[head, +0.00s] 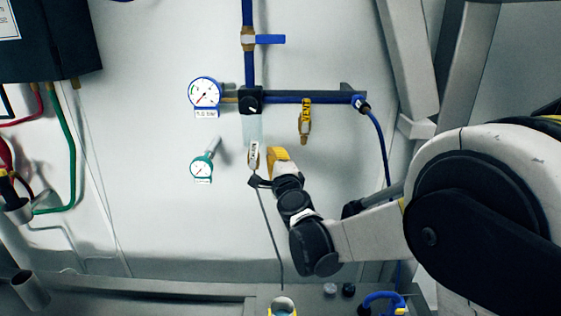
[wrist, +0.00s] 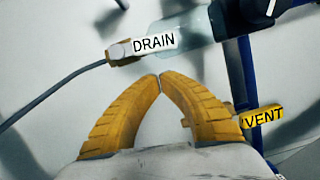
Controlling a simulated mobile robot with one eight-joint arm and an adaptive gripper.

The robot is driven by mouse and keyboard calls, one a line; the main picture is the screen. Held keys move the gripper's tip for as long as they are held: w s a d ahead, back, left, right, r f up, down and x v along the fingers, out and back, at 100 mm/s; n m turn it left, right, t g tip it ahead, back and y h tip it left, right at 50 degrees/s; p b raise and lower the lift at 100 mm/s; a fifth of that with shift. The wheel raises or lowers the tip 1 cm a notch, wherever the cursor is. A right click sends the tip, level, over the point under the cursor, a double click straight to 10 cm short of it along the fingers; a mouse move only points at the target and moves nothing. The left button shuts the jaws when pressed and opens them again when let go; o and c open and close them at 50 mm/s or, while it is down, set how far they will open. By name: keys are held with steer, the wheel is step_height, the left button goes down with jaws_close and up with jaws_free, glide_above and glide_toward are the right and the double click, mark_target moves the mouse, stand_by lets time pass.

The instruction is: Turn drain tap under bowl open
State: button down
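The drain tap (wrist: 120,50) has a brass body and a white handle marked DRAIN (wrist: 153,44). It sits at the end of the clear bowl (wrist: 196,25), and the handle points from the tap body toward the bowl, roughly along its length. In the head view the tap handle (head: 254,151) is below the bowl (head: 252,129). My gripper (wrist: 160,77) has its yellow fingertips together with nothing between them. The tips are just beside the DRAIN handle, with a small gap in the wrist view. In the head view my gripper (head: 264,158) is right of the tap.
A yellow VENT tap (head: 305,116) hangs to the right on the blue pipe (head: 310,98), and its label shows behind my right finger (wrist: 263,117). A grey hose (head: 268,225) runs down from the drain tap. A green-rimmed gauge (head: 202,167) is to the left.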

mark_target(259, 147)
steer(key=shift+a+r, duration=0.15)
steer(key=shift+a, duration=0.75)
steer(key=shift+a, duration=0.1)
steer(key=shift+w+a+r, duration=0.1)
steer(key=shift+a+r, duration=0.15)
steer(key=shift+a, duration=0.45)
